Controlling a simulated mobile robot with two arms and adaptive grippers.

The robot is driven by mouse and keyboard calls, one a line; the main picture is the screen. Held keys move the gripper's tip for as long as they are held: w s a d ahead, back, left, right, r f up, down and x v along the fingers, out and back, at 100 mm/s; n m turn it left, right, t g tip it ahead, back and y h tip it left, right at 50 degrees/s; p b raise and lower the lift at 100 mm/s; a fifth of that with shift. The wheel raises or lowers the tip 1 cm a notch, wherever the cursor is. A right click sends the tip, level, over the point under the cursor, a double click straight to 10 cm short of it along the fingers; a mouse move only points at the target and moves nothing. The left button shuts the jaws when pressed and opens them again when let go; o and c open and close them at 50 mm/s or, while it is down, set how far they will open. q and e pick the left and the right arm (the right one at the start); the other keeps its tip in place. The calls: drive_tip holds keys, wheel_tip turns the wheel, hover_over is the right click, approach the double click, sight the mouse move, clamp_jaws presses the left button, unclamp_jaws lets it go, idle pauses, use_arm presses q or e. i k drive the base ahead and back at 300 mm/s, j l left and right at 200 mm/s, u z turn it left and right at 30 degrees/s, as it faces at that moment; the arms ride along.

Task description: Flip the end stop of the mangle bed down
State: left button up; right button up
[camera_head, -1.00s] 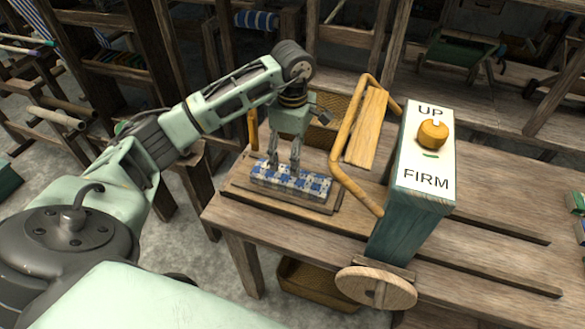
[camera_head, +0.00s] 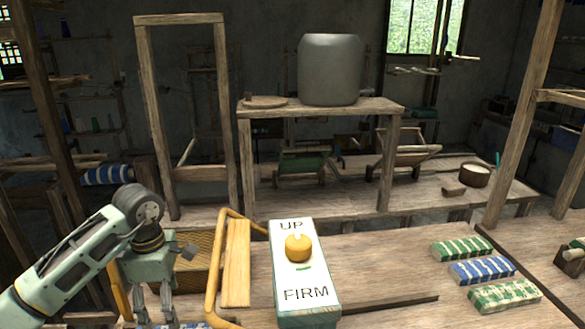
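The mangle stands on a wooden bench at the lower middle of the head view. Its teal post has a white UP/FIRM plate (camera_head: 288,272) with an orange knob (camera_head: 298,247). Left of it are a bent orange bar (camera_head: 213,270) and an upright-looking wooden board (camera_head: 237,262); I cannot tell which part is the end stop. My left gripper (camera_head: 156,318) points down at the lower left, fingers apart, left of the bar. A sliver of blue-and-white cloth (camera_head: 193,326) shows beside it at the bottom edge. The mangle bed is mostly cut off. My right gripper is out of view.
Green and blue striped folded cloths (camera_head: 482,270) lie on the bench at the right. A wicker basket (camera_head: 197,262) sits behind my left gripper. A grey barrel (camera_head: 329,70) stands on a wooden shelf behind. The bench right of the plate is largely clear.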

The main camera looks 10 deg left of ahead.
sight(118, 288)
drive_tip(key=k, duration=0.95)
